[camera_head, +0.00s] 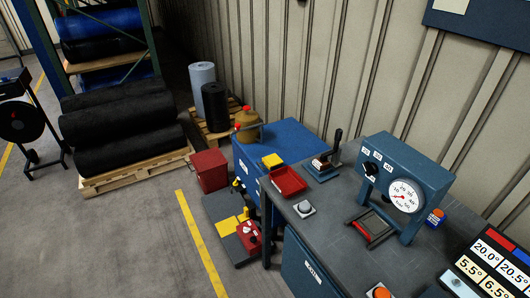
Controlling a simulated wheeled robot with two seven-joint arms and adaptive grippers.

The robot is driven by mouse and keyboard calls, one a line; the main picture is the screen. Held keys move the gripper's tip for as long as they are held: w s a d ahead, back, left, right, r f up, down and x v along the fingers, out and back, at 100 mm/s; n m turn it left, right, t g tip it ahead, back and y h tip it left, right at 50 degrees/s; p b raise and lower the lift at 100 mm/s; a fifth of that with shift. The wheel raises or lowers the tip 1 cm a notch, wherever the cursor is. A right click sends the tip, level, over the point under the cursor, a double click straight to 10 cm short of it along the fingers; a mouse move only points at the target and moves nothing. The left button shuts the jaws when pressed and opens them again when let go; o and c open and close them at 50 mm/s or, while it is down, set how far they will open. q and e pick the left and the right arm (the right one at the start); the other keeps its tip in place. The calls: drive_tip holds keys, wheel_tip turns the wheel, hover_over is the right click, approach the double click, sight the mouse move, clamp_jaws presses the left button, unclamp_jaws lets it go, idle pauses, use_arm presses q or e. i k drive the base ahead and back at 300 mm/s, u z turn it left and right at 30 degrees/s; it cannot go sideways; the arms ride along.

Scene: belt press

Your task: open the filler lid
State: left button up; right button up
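I cannot make out with certainty which part is the filler lid. A brownish-yellow container (248,125) with a red cap (246,109) stands at the back of the blue cabinet (300,140). A small yellow block (272,161) lies near the front of the cabinet top. On a low platform left of the bench is a small red unit (249,235) with light knobs on top; its details are too small to tell. Neither of my grippers is in view.
A dark bench (335,205) holds a red tray (288,181), a hand-lever device (326,165), a blue gauge press (405,180) and a number panel (490,265). A red bin (209,170) stands on the floor. Rolls on pallets (120,130) lie at left. Floor beyond the yellow line is clear.

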sight(273, 160)
drive_tip(key=u, duration=0.6)
drive_tip(key=i, duration=0.7)
drive_tip(key=u, duration=0.85)
drive_tip(key=i, duration=0.75)
drive_tip(key=z, duration=0.5)
drive_tip(key=i, duration=0.95)
drive_tip(key=z, duration=0.7)
